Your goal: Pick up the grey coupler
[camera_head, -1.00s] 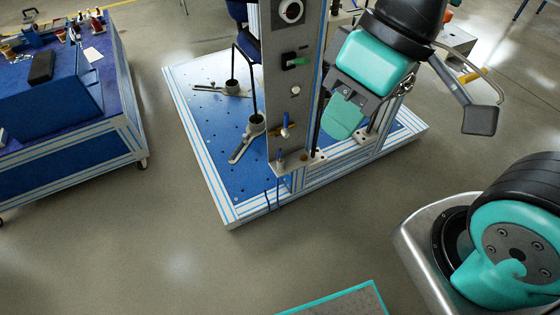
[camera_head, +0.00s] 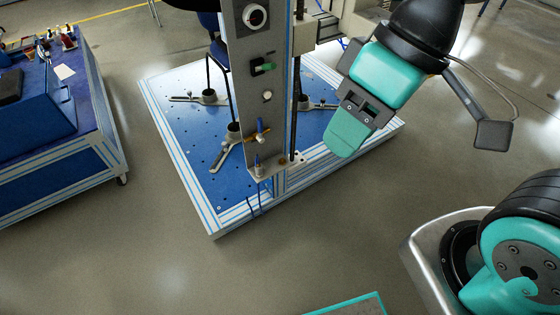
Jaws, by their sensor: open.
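My gripper (camera_head: 350,130), with teal finger pads and a dark bracket, hangs at upper right, to the right of the test rig's grey column (camera_head: 250,80). It is open and I see nothing in it. In the picture it overlaps the rig's right side. I cannot clearly pick out the grey coupler. Small fittings sit on the column: a pale round one (camera_head: 267,96), a brass valve with a blue top (camera_head: 260,132), and a blue-topped fitting near the base (camera_head: 258,160). They are too small to tell whether one is the coupler.
The rig stands on a blue perforated platform (camera_head: 195,135) with pale edges, carrying clamp feet with dark cups (camera_head: 233,130). A blue workbench cart (camera_head: 85,150) stands at left. A teal-edged grey mat (camera_head: 355,306) shows at the bottom. Open floor lies between.

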